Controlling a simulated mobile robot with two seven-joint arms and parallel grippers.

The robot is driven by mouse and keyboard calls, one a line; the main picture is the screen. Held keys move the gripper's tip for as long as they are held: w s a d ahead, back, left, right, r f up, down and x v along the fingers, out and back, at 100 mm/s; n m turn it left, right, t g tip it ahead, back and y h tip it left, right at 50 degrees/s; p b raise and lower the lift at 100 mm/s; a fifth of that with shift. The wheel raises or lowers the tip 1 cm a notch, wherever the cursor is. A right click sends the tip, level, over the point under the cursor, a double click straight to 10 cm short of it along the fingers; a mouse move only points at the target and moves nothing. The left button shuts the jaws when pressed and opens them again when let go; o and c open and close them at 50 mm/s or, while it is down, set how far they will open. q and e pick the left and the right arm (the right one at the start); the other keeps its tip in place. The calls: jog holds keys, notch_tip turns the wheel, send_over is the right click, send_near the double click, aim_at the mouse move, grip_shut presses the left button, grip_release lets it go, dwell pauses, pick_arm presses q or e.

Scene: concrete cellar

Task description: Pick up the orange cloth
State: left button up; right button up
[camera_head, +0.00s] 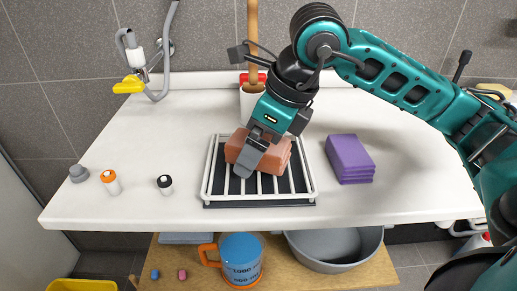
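The orange cloth (277,158) is a folded, brick-like salmon-orange block. It lies on a white wire rack (310,190) with a dark base, on the white counter. My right arm reaches in from the right, and my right gripper (252,158) points down at the cloth. One grey finger crosses in front of the cloth's near side and covers its middle. The other finger is hidden, so I cannot tell whether the gripper is closed on the cloth. The cloth appears to rest on the rack. My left gripper is not in view.
A folded purple cloth stack (349,159) lies right of the rack. An orange-capped bottle (110,182), a black-capped bottle (165,185) and a grey object (79,173) stand left. A white holder (250,103) stands behind. Below are a blue-orange mug (241,260) and a grey basin (335,250).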

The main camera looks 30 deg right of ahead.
jog(key=c, duration=1.1)
jog(key=shift+r, duration=0.15)
